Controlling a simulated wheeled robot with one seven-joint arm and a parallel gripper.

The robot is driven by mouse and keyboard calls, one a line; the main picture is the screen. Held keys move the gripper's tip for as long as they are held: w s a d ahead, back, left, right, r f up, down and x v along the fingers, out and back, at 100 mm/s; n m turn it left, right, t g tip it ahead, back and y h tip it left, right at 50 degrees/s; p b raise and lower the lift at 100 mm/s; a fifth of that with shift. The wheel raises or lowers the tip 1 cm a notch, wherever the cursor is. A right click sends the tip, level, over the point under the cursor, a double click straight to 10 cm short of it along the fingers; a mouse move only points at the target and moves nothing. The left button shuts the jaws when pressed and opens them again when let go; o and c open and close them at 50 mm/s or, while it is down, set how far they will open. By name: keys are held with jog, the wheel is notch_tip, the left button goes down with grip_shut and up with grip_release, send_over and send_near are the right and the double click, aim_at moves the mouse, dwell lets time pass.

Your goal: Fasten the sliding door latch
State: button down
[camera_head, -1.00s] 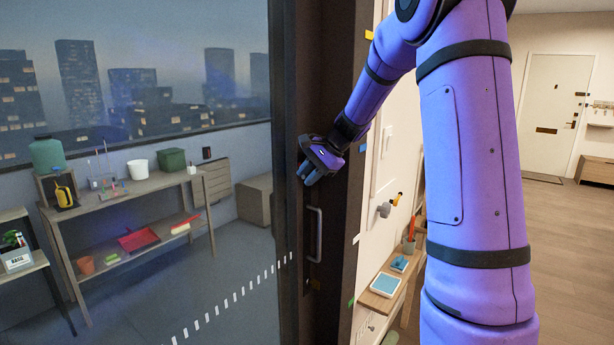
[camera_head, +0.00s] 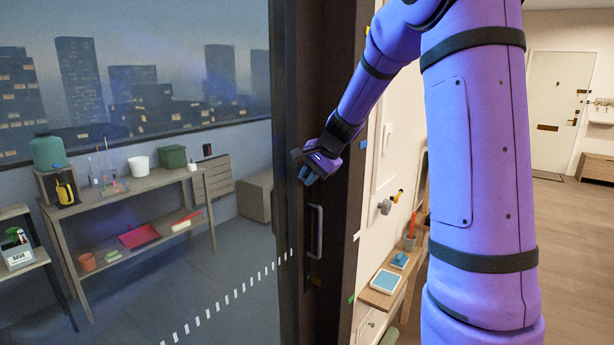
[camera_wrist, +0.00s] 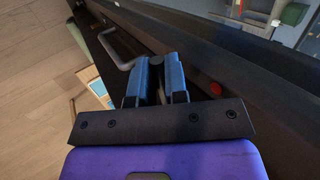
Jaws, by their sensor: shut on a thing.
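The sliding door is a tall glass panel with a dark frame (camera_head: 287,120) on the left. A grey bar handle (camera_head: 316,232) is fixed to its dark stile, below my gripper; the handle also shows at the upper left of the wrist view (camera_wrist: 107,45). My gripper (camera_head: 308,176) is at the stile above the handle. In the wrist view, its two blue fingers (camera_wrist: 163,78) are shut on a small dark round latch knob (camera_wrist: 155,61), which shows at the fingertips. The fingers and hand hide most of the latch. A red dot (camera_wrist: 215,88) shows on the dark frame beside the fingers.
Right of the door, a pale wall carries a grey knob (camera_head: 384,207) and a small wooden shelf (camera_head: 384,296). Behind the glass stands a workbench (camera_head: 150,185) with containers. A white entry door (camera_head: 550,105) stands far right, with open wooden floor before it.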

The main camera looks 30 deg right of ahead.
jog(key=shift+w+r, duration=0.1)
jog(key=c, duration=1.4)
grip_release()
jog(key=v, duration=1)
jog(key=shift+d+r, duration=0.15)
jog(key=shift+r, duration=0.2)
